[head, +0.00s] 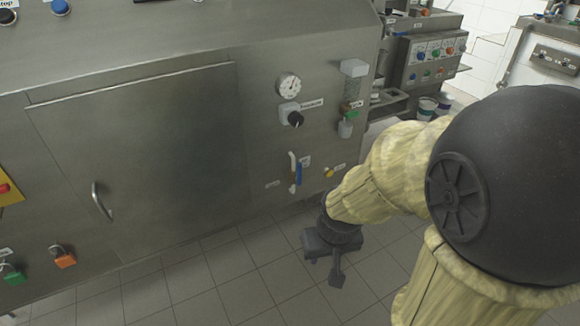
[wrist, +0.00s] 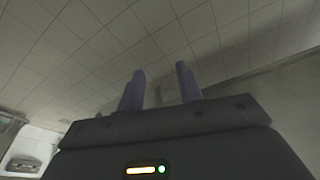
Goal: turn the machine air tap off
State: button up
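The lever stands about upright. A small yellow-handled tap (head: 329,172) is just right of it. The labels are too small to read, so I cannot tell which is the air tap. Neither tap can be made out there.
Above the taps are a round gauge (head: 289,85), a black knob (head: 295,118) and a small filter unit with a green part (head: 351,115). A large door with a handle (head: 101,201) is on the left. The tiled floor around my gripper is clear.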

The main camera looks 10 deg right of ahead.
jog(key=w+d+n+t+y+b, duration=0.1)
jog(key=w+d+t+y+b, duration=0.1)
jog(key=w+t+b, duration=0.5)
jog(key=w+d+n+t+y+b, duration=0.2)
jog(key=w+t+b, duration=0.5)
jog(key=b, duration=0.5)
jog(key=shift+d+f+n+t+y+b, duration=0.35)
jog(key=shift+d+y, duration=0.25)
jog(key=shift+y, duration=0.2)
jog(key=shift+w+r+p, duration=0.25)
jog(key=shift+p, duration=0.2)
jog(key=p+x, duration=0.2)
jog(key=p, duration=0.6)
jog(key=shift+w+a+r, duration=0.1)
jog(key=shift+w, duration=0.15)
